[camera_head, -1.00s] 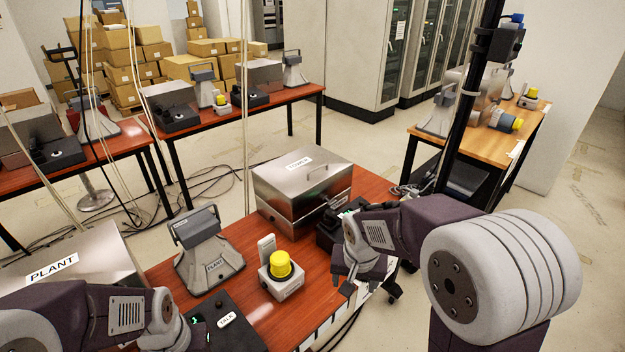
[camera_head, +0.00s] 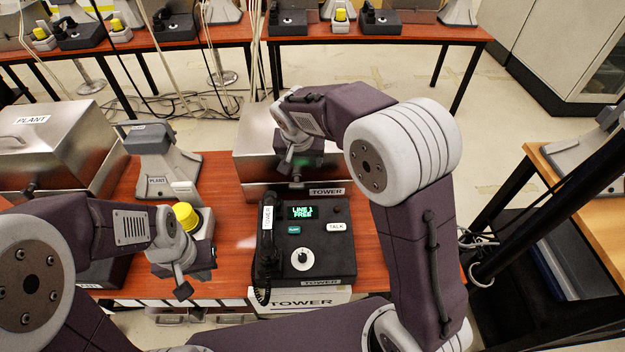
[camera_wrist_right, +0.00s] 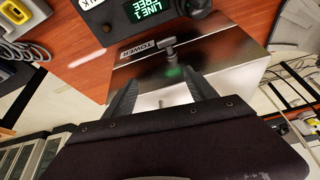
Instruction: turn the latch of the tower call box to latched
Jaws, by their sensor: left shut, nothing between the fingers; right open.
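The tower call box is a steel box (camera_head: 250,140) behind the tower phone, its label reading TOWER in the head view; its front also shows in the right wrist view (camera_wrist_right: 225,55). The latch is a small dark T-shaped handle (camera_wrist_right: 166,43) on that front. My right gripper (camera_head: 297,172) is at the front of the box and hides part of it in the head view. In the right wrist view its fingers (camera_wrist_right: 160,95) are open, with the latch just beyond the gap between them. My left gripper (camera_head: 182,284) is shut and empty at the table's front edge.
The tower phone (camera_head: 320,245) stands in front of the box, its screen reading LINE 1 FREE. A yellow-topped beacon (camera_head: 186,215), a grey plant horn (camera_head: 158,165) and the plant box (camera_head: 45,145) are to the left.

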